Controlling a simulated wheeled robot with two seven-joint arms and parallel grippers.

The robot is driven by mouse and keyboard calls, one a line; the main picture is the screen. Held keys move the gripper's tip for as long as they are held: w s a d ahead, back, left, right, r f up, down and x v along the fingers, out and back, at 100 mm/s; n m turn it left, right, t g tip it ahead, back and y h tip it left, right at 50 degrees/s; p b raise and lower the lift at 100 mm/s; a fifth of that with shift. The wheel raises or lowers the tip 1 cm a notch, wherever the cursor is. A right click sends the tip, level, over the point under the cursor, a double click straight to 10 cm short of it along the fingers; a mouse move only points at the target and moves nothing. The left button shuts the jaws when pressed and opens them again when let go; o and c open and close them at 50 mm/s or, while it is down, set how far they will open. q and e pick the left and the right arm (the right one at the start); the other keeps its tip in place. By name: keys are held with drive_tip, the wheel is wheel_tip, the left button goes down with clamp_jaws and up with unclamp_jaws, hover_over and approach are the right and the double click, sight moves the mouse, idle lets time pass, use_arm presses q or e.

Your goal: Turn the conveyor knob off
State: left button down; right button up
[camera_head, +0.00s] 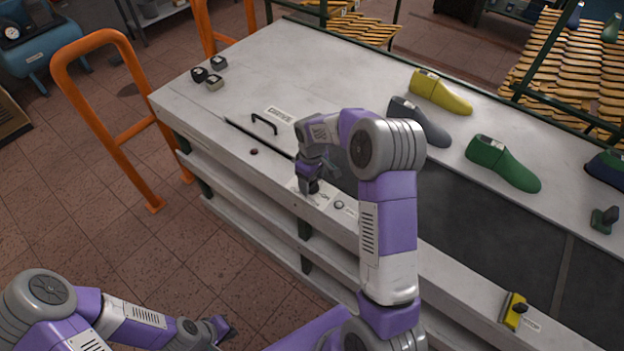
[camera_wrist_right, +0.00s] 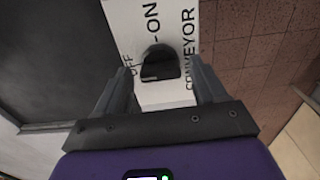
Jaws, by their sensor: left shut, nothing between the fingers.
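The black conveyor knob (camera_wrist_right: 160,63) shows in the right wrist view on a white label plate (camera_wrist_right: 147,20) printed OFF, ON and CONVEYOR. I cannot tell clearly which mark the knob points to. My right gripper (camera_wrist_right: 162,88) is open, one finger on each side of the knob in that view, with gaps visible beside it. In the head view my right gripper (camera_head: 311,185) is over the table's near edge and hides most of the knob. My left gripper (camera_head: 219,329) is shut and empty, low at the bottom left, away from the table.
The dark conveyor belt (camera_head: 470,225) runs right of the knob. A small round button (camera_head: 339,205) and a yellow stop switch (camera_head: 513,309) sit along the near edge. Coloured shoe lasts, including a yellow one (camera_head: 440,92), stand beyond. Orange rails (camera_head: 110,130) stand left.

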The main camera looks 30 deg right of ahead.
sight(312, 182)
wheel_tip(312, 182, up, 8)
drive_tip(key=shift+f+p, duration=0.2)
drive_tip(key=shift+p, duration=0.25)
idle(0.6)
